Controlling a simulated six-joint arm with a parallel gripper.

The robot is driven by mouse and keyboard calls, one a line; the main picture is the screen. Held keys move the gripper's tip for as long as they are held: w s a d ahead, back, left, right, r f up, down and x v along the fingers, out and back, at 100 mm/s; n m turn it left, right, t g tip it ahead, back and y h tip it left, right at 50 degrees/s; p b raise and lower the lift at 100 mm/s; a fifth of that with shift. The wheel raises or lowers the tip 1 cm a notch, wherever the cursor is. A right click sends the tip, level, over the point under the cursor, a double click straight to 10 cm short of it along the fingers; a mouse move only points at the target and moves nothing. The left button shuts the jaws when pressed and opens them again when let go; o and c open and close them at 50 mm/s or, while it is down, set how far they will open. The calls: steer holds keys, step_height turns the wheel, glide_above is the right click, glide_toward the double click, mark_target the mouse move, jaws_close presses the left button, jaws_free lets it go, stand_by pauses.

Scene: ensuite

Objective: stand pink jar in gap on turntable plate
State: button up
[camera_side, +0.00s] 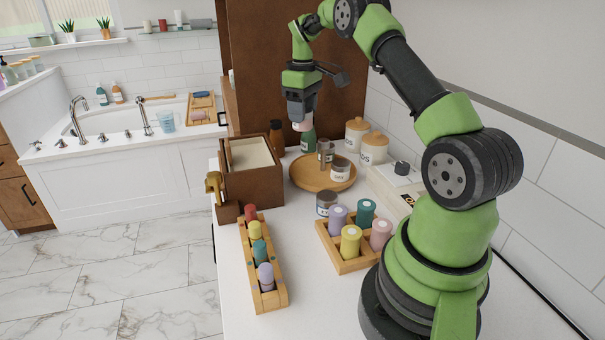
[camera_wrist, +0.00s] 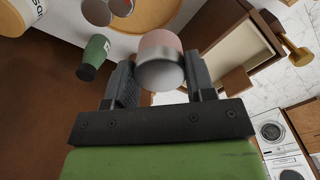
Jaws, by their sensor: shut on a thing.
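My gripper (camera_side: 301,112) is above the back of the counter, shut on the pink jar (camera_wrist: 158,43). In the wrist view, the jar sits between the two fingers (camera_wrist: 160,75), with its pale grey end towards the camera. In the side view, only a small pale part of the jar (camera_side: 302,125) shows under the fingers. The round wooden turntable plate (camera_side: 306,183) lies below. A white-labelled jar (camera_side: 341,169) and a grey-lidded jar (camera_side: 326,149) stand on it. The plate's edge also shows at the top of the wrist view (camera_wrist: 160,14).
A green bottle (camera_side: 308,142) and brown bottle (camera_side: 277,138) stand behind the plate. A brown box (camera_side: 252,188) is to its left, two lidded canisters (camera_side: 374,146) to its right. A dark-lidded jar (camera_side: 326,203), a wooden tray (camera_side: 344,266) and a narrow rack (camera_side: 271,299) are in front.

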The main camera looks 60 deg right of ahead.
step_height(320, 180, down, 12)
steer(key=shift+f, duration=0.2)
stand_by(0.4)
